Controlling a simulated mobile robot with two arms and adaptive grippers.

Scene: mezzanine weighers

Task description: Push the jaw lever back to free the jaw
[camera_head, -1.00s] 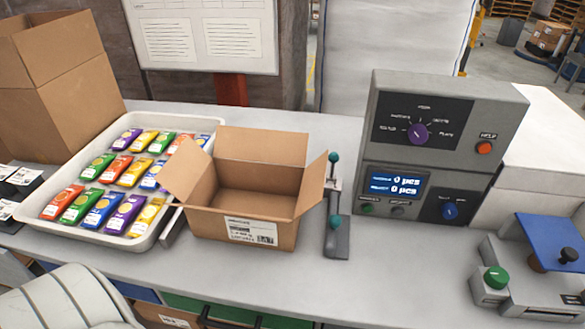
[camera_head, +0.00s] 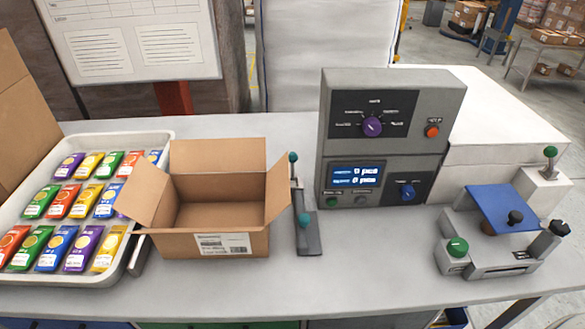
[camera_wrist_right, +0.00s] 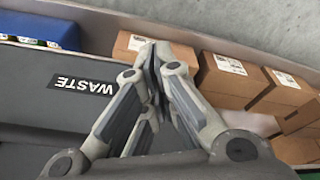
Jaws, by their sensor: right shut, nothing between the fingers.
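A grey device (camera_head: 497,240) with a tilted blue plate (camera_head: 504,207) stands at the right of the bench. It has a green knob (camera_head: 457,247), a black knob on the plate (camera_head: 515,217) and a dark-knobbed lever (camera_head: 559,229) at its right end. A green-balled post (camera_head: 550,153) rises behind it. Another upright lever (camera_head: 293,158) with green balls stands on a grey base beside the carton. I cannot tell from the labels which is the jaw lever. My right gripper (camera_wrist_right: 155,48) shows only in the right wrist view, shut and empty. My left gripper is not in view.
An open carton (camera_head: 225,245) and a tray (camera_head: 75,278) of coloured packets are at left. The bench front is clear. The right wrist view shows a grey WASTE bin (camera_wrist_right: 45,105) and brown cartons (camera_wrist_right: 235,80).

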